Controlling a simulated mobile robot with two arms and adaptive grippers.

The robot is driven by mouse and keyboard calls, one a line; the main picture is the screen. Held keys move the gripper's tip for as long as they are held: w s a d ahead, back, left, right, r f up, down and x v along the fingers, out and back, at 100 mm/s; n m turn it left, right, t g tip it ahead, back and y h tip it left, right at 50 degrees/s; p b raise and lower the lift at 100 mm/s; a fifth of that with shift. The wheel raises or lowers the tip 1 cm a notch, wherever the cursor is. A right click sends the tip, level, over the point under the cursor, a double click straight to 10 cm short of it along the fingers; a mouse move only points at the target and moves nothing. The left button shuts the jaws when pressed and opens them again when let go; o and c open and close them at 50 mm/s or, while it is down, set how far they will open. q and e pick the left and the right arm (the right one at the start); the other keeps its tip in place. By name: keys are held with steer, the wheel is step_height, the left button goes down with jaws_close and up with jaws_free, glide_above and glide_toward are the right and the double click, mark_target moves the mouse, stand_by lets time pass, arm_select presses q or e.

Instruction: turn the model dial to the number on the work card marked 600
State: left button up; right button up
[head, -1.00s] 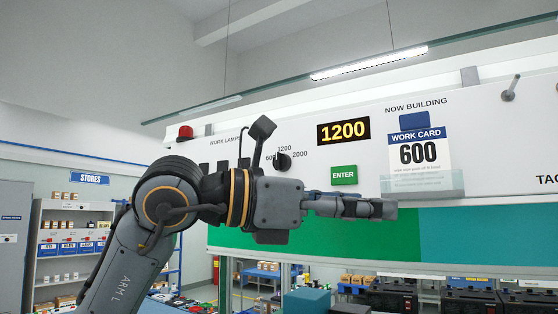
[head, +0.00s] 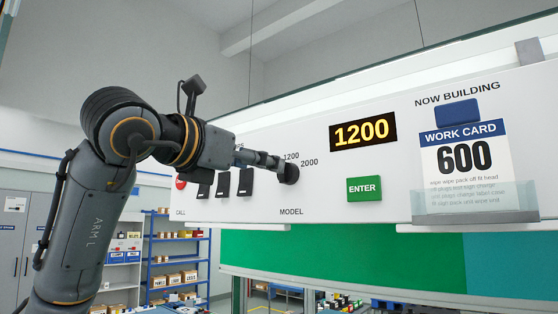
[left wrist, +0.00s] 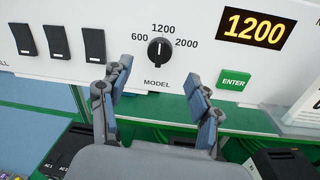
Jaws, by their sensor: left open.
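The black model dial (head: 290,174) is on the white panel, with 600, 1200 and 2000 around it. In the left wrist view the dial (left wrist: 159,50) has its white mark pointing up toward 1200. The display (head: 361,133) reads 1200. The work card (head: 465,158) in its clear holder reads 600. My left gripper (head: 276,163) reaches toward the dial, covering the 600 label in the head view. In the left wrist view its open fingers (left wrist: 158,78) are spread either side of and below the dial, with nothing between them. My right gripper is not in view.
A green ENTER button (head: 364,189) is right of the dial. Several black switches (head: 222,184) are to its left, and a red lamp or button (head: 181,183) is farther left. A green board (head: 350,255) lies below the panel. Shelves (head: 180,250) stand behind.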

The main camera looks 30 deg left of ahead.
mark_target(286, 173)
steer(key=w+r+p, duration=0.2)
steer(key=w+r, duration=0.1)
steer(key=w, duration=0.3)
arm_select(q)
steer(key=w, duration=0.8)
steer(key=shift+f, duration=0.15)
steer(key=c, duration=0.6)
steer(key=shift+s, duration=0.1)
steer(key=c, duration=0.6)
steer(key=shift+a+r+n+g+h+b, duration=0.15)
steer(key=shift+n+b, duration=0.7)
steer(key=shift+n, duration=1.35)
steer(key=shift+d+n+g+h+b, duration=0.15)
steer(key=shift+n+b, duration=0.7)
steer(key=shift+n, duration=1.35)
steer(key=shift+a+r+n+g+h+b, duration=0.15)
steer(key=shift+n+b, duration=0.7)
steer(key=shift+n, duration=1.35)
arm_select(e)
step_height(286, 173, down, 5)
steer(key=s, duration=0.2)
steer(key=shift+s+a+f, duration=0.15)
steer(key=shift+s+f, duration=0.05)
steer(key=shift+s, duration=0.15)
